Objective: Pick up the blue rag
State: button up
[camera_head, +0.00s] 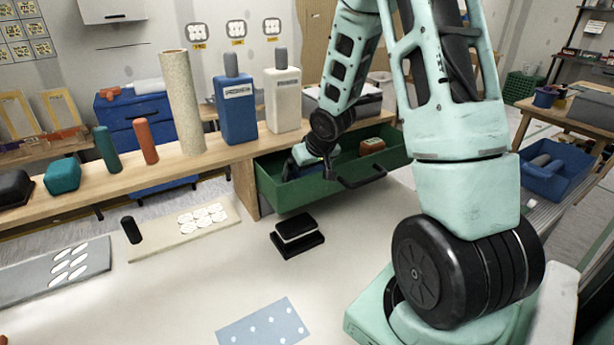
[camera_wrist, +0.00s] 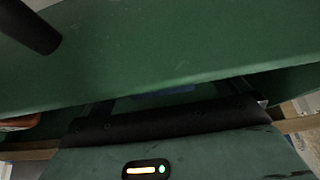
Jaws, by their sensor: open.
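My gripper (camera_head: 305,165) is over the left part of the open green drawer (camera_head: 285,195), pointing down into it, and is open. It is partly hidden by my wrist and the drawer's rim. In the wrist view, a small dark blue patch (camera_wrist: 172,93) shows just beyond my gripper's dark body; it may be the blue rag, but most of it is hidden. No rag shows clearly in the drawer in the head view. A light blue sheet with white dots (camera_head: 264,324) lies flat on the white tabletop at the front.
A red-brown block (camera_head: 371,145) lies in the drawer's right part. The black drawer handle (camera_head: 362,182) sticks out in front. A blue bottle (camera_head: 236,110), a white bottle (camera_head: 283,98) and a tall roll (camera_head: 182,103) stand on the shelf behind. A black stacked block (camera_head: 297,236) lies on the table.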

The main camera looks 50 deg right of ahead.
jog(key=c, duration=1)
notch_tip(320, 180, up, 18)
jog(key=p, duration=1)
